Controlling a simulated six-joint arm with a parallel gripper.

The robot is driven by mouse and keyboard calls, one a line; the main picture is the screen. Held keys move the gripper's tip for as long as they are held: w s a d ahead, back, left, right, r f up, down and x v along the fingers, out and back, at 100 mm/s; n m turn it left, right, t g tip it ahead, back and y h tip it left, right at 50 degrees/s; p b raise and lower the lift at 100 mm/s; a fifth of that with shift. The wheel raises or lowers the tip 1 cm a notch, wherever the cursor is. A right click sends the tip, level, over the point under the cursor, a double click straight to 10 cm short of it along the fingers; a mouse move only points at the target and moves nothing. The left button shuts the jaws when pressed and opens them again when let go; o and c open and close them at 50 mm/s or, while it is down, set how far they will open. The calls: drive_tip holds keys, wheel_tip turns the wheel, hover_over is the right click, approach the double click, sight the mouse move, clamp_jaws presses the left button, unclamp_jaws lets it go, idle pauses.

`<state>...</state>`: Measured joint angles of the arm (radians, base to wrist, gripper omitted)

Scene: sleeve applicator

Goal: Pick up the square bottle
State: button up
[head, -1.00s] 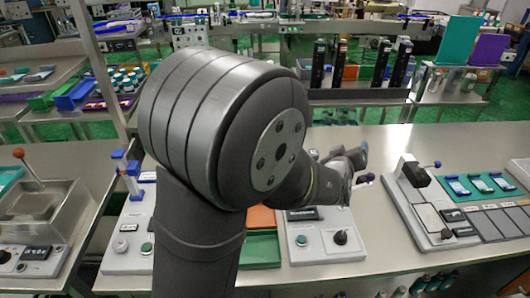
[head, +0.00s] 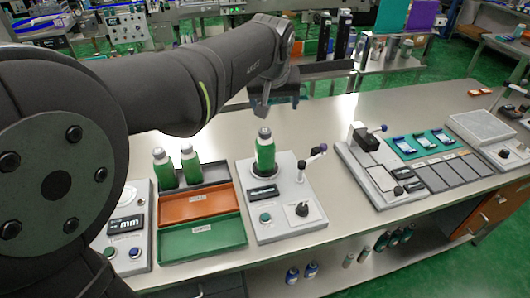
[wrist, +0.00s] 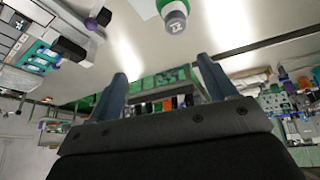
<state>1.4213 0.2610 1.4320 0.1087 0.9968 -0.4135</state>
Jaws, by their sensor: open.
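A green bottle with a grey cap (head: 265,152) stands upright on the round seat of a light grey station in the head view. Two similar green bottles, one (head: 163,170) left of the other (head: 190,165), stand in a grey tray. I cannot tell which of them is square. My gripper (head: 262,108) hangs above the bottle on the station, apart from it, and looks empty. In the wrist view my gripper (wrist: 162,75) has its two fingers spread with nothing between them. A grey bottle cap with green around it (wrist: 174,18) shows at the top edge, beyond the fingers.
An orange tray (head: 200,205) and a green tray (head: 205,238) lie in front of the grey tray (head: 215,172). A lever with a dark knob (head: 303,165) rises right of the standing bottle. Another station (head: 375,170) is further right. Bare tabletop lies between the stations.

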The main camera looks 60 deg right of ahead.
sight(265, 130)
drive_tip(key=shift+t+y, duration=0.3)
drive_tip(key=shift+y, duration=0.2)
drive_tip(key=x, duration=0.5)
drive_tip(key=w+a+x, duration=0.1)
drive_tip(key=x, duration=0.4)
drive_tip(key=a+x, duration=0.1)
drive_tip(key=x, duration=0.4)
drive_tip(key=shift+w+f, duration=0.25)
drive_tip(key=shift+f, duration=0.1)
drive_tip(key=c, duration=1.5)
drive_tip(key=shift+r, duration=0.1)
clamp_jaws()
drive_tip(key=shift+d+r, duration=0.1)
